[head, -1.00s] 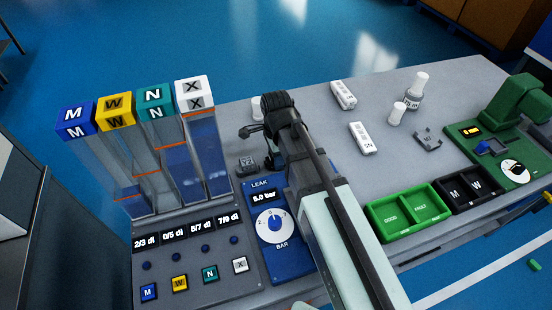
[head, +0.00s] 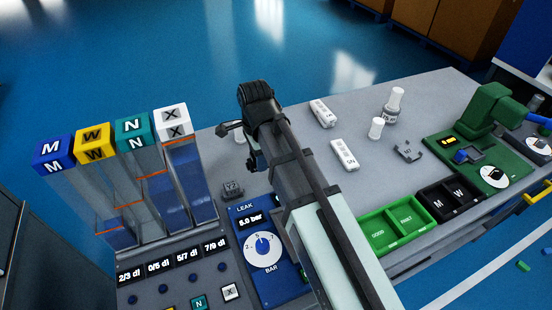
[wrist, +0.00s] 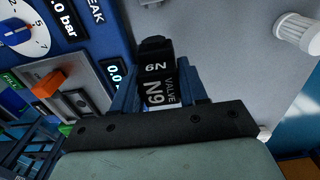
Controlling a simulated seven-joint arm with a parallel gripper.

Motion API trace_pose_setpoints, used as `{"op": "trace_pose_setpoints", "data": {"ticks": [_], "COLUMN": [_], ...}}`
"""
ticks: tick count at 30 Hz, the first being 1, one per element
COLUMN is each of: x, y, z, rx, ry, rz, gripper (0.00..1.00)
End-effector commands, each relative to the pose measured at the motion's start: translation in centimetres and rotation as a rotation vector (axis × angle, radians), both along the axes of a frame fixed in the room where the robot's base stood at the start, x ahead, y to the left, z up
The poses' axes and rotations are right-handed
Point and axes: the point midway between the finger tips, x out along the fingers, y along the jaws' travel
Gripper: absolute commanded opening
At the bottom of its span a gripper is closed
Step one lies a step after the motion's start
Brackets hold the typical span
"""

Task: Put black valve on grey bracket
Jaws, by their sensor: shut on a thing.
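The valve is held above the bench beside the blue leak panel (wrist: 75,25). In the head view my arm hides the fingertips and the valve. One small grey bracket-like part (head: 233,189), with a label, sits on the bench left of my arm, behind the leak panel. Another grey bracket-like part (head: 407,151) lies on the bench to the right. I cannot tell which is the task's bracket.
Clear tubes with lettered caps (head: 133,130) stand at left. A green tray (head: 393,229), a black tray (head: 450,199) and a green machine (head: 490,112) are at right.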

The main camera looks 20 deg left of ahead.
Motion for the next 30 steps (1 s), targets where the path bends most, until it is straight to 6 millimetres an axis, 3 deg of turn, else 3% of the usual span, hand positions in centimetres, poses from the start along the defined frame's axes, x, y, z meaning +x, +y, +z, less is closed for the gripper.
{"op": "trace_pose_setpoints", "data": {"ticks": [8,14,30], "x": [0.1,2.0,11.3], "y": [-0.2,-2.2,-14.3], "z": [0.6,0.6,0.5], "rx": [-0.001,-0.001,-0.003], "ry": [0.001,0.001,0.004], "rz": [-0.004,-0.048,-0.293], "gripper": [0.07,0.07,0.07]}}
